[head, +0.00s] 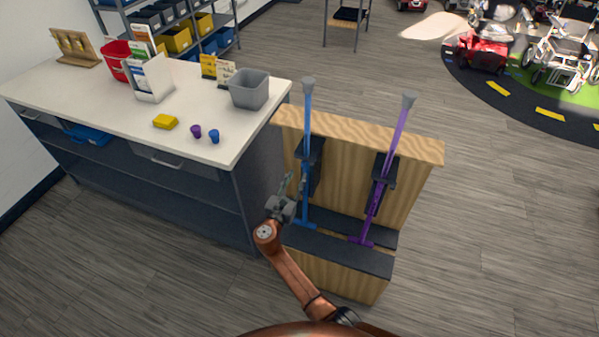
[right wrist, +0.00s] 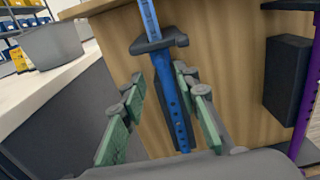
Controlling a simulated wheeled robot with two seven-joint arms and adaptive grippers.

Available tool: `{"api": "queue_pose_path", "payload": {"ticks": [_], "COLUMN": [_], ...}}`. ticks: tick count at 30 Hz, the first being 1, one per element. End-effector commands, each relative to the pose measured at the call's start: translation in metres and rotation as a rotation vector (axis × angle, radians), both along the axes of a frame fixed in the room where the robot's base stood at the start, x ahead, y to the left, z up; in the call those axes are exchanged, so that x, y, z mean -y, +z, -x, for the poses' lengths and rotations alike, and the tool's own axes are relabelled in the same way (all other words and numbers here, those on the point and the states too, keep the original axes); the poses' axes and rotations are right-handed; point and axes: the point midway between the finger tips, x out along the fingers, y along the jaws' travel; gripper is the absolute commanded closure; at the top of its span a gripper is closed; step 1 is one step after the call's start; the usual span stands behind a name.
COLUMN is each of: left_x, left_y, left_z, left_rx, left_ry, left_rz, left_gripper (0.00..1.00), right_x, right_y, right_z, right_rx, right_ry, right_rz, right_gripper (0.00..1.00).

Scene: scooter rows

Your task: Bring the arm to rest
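My right arm reaches up from the bottom of the head view. Its gripper (head: 288,184) is beside the lower part of a blue crutch-like pole (head: 307,115), just left of it. In the right wrist view the green-padded fingers (right wrist: 158,78) are spread apart and empty. The blue pole (right wrist: 172,100) shows between and beyond them, upright against the wooden stand; I cannot tell the exact gap. My left gripper is not in view.
The wooden stand (head: 425,150) also holds a purple pole (head: 397,135) on the right. A white-topped counter (head: 110,110) stands left, with a grey bin (head: 249,88), a yellow block (head: 165,121) and two small cups near its edge. Floor (head: 500,240) is clear at right.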

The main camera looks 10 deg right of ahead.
Motion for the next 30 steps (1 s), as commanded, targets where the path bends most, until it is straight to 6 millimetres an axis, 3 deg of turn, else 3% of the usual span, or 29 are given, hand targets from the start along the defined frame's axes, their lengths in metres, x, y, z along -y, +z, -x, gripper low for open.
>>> {"api": "queue_pose_path", "payload": {"ticks": [20,23,25,30], "left_x": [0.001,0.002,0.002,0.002], "left_y": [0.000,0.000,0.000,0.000], "left_z": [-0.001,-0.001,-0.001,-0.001], "left_rx": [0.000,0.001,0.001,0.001], "left_ry": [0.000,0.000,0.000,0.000], "left_rz": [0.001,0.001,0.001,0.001], "left_gripper": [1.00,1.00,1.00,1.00], "right_x": [-0.003,0.005,0.013,0.042], "right_y": [-0.004,-0.030,-0.063,-0.175], "right_z": [0.007,0.010,0.016,0.049], "right_rx": [-0.004,-0.030,-0.061,-0.155], "right_ry": [0.000,0.002,0.004,-0.026], "right_rz": [-0.008,-0.058,-0.128,-0.388], "right_gripper": [0.71,0.71,0.71,0.71]}}
